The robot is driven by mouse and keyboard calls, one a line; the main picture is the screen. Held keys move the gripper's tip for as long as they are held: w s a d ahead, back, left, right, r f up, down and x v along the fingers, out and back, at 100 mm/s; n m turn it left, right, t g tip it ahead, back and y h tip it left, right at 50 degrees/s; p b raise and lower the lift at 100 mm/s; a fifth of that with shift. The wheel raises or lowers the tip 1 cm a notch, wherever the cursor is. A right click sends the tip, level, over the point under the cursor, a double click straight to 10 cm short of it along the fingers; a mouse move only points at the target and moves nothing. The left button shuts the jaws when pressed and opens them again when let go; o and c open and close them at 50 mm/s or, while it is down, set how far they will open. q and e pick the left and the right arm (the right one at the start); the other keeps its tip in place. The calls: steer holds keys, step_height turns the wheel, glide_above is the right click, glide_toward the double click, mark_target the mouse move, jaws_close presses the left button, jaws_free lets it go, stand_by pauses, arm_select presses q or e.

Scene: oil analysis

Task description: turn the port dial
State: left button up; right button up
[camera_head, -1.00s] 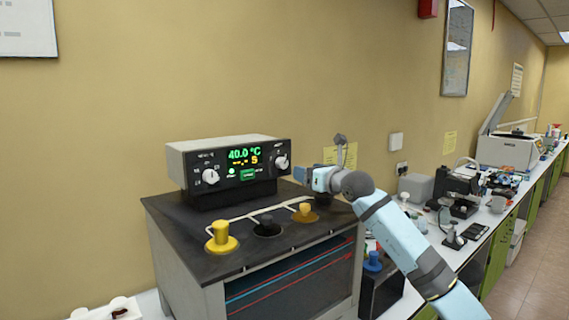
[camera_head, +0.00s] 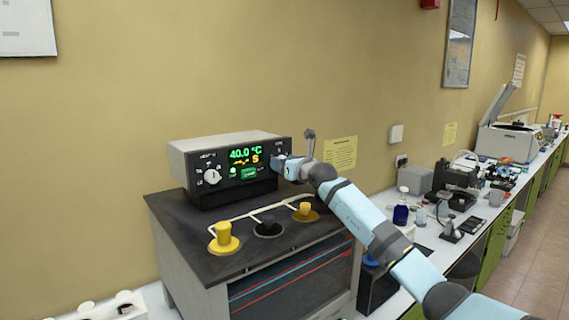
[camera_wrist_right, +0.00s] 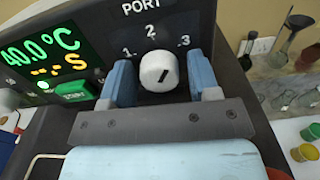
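The port dial (camera_wrist_right: 159,71) is a white round knob with a short dark slanted mark, under the label PORT with 1, 2 and 3 around it. It is on the right end of the black front panel of the control box (camera_head: 228,172). My right gripper (camera_wrist_right: 161,82) is at the panel, its two blue fingers on either side of the knob. The fingers are open, with a gap visible on the right side. In the head view my right gripper (camera_head: 282,164) hides the dial. My left gripper is not in view.
The panel also has a left dial (camera_head: 211,176), a green display (camera_head: 244,156) and a green START button (camera_wrist_right: 75,92). Glassware and bottles (camera_head: 401,214) stand on the bench to the right.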

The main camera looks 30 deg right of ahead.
steer(key=c, duration=0.7)
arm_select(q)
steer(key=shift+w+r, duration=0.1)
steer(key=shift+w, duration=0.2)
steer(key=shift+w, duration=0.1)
